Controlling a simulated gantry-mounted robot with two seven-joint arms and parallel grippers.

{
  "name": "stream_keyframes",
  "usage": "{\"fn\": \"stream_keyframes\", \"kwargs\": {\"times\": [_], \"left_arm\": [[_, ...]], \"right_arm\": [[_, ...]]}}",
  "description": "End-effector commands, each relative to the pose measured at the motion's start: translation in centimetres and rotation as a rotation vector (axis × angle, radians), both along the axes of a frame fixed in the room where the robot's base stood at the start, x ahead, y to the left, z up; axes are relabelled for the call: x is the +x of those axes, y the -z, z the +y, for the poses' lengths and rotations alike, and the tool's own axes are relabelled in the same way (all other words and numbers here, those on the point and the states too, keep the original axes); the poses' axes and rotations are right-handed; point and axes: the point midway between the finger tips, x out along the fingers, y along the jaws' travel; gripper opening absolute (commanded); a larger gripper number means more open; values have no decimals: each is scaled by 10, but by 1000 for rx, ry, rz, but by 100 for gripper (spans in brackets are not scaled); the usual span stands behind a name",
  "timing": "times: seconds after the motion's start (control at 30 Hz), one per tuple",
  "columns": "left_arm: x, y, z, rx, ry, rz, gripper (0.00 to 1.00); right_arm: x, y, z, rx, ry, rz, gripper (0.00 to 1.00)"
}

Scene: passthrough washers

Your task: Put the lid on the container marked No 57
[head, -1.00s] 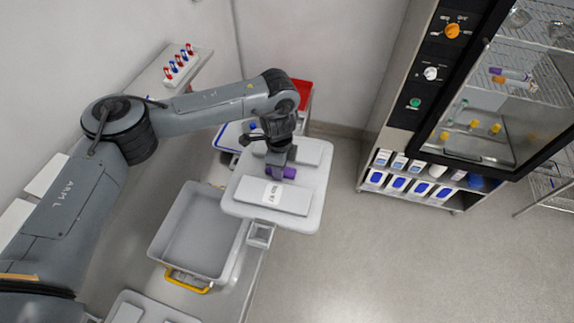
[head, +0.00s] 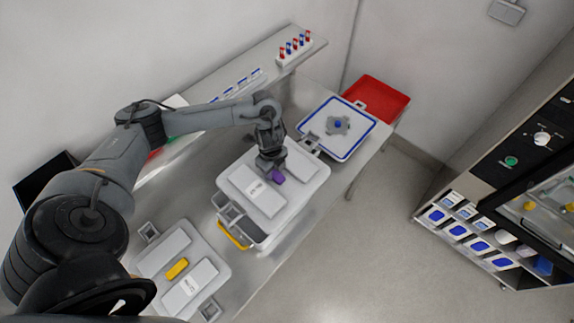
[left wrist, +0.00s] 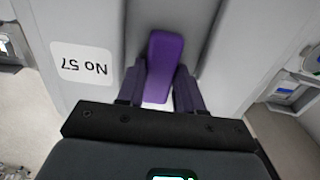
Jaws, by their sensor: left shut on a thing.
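My left gripper (head: 272,165) is shut on the purple handle (left wrist: 165,66) of a grey lid (head: 308,172). The lid's white label reads No 57 in the left wrist view (left wrist: 84,62). The lid is roughly level over a grey open container (head: 262,238) with a yellow handle (head: 233,236). The container's near-left corner shows past the lid's edge, and the rest is hidden. I cannot tell whether lid and container touch. No marking on the container is readable. My right gripper is not in view.
Another grey lid (head: 206,254) with a yellow handle lies at the front left. A blue-rimmed white lid (head: 352,148) with a knob lies near a red tray (head: 372,99). A wall shelf (head: 262,62) holds a rack of red and blue items. A cabinet (head: 470,150) stands right.

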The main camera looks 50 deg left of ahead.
Motion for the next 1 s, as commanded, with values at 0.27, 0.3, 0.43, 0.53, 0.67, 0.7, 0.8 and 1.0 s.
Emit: {"fn": "stream_keyframes", "kwargs": {"times": [0.27, 0.3, 0.43, 0.53, 0.67, 0.7, 0.8, 1.0], "left_arm": [[-36, 13, 15, 1, -14, 2, 0], [-39, 15, 16, 0, -15, 0, 0], [-46, 20, 16, -1, -15, -1, 0], [-49, 23, 15, -1, -15, -1, 0], [-49, 28, 15, -1, -15, -2, 0], [-49, 30, 15, -2, -15, -2, 0], [-49, 36, 15, -1, -15, -2, 0], [-49, 51, 15, -2, -15, -2, 0]], "right_arm": [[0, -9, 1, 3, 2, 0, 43], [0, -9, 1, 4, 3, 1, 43], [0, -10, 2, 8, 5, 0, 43], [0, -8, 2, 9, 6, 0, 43], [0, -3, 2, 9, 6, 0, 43], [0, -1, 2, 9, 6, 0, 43], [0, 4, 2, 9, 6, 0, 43], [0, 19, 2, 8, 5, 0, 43]]}}
